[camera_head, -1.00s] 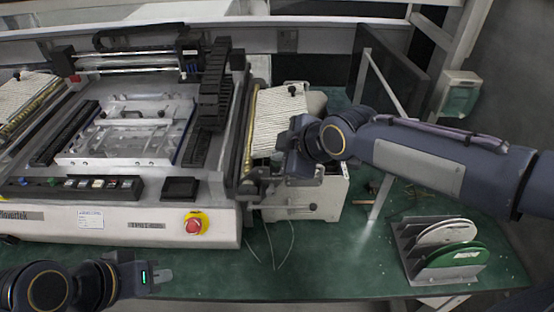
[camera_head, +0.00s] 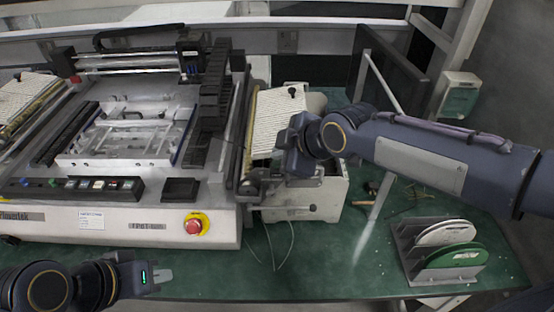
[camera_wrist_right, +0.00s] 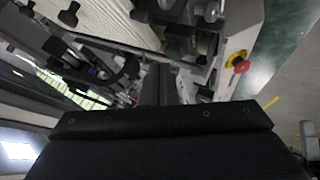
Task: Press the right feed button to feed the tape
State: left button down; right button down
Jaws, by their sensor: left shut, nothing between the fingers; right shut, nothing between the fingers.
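The pick-and-place machine (camera_head: 110,205) stands on the green table. On its right side is the feeder area (camera_head: 274,118), with pale tapes. My right gripper (camera_head: 250,190) is shut and empty beside the machine's right edge, at the front of this feeder area. The right feed button cannot be made out; the gripper and hand cover part of that area. The right wrist view shows feeder parts (camera_wrist_right: 180,35) close by, above a dark surface filling the lower half. My left gripper (camera_head: 160,276) is shut and empty at the lower left, in front of the machine.
A red emergency stop on a yellow base (camera_head: 195,224) is on the machine's front; it also shows in the wrist view (camera_wrist_right: 238,62). A rack with white and green reels (camera_head: 452,257) stands at the right. The table between is mostly clear.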

notch_tip(320, 180, up, 6)
jog(key=p, duration=0.4)
dwell(0.8)
jog(key=s+d+f+m+h, duration=0.25)
jog(key=s+d+m, duration=0.75)
jog(key=d, duration=0.5)
jog(key=s+d+f+m, duration=0.2)
jog(key=s+f+m, duration=0.1)
jog(key=s, duration=0.3)
jog(key=s+d+f+m+g, duration=0.1)
jog(key=s+d+f+m, duration=0.1)
jog(key=s+f+m, duration=0.2)
jog(key=s+m, duration=0.2)
jog(key=s, duration=0.1)
jog(key=shift+d, duration=0.35)
jog(key=shift+f, duration=0.1)
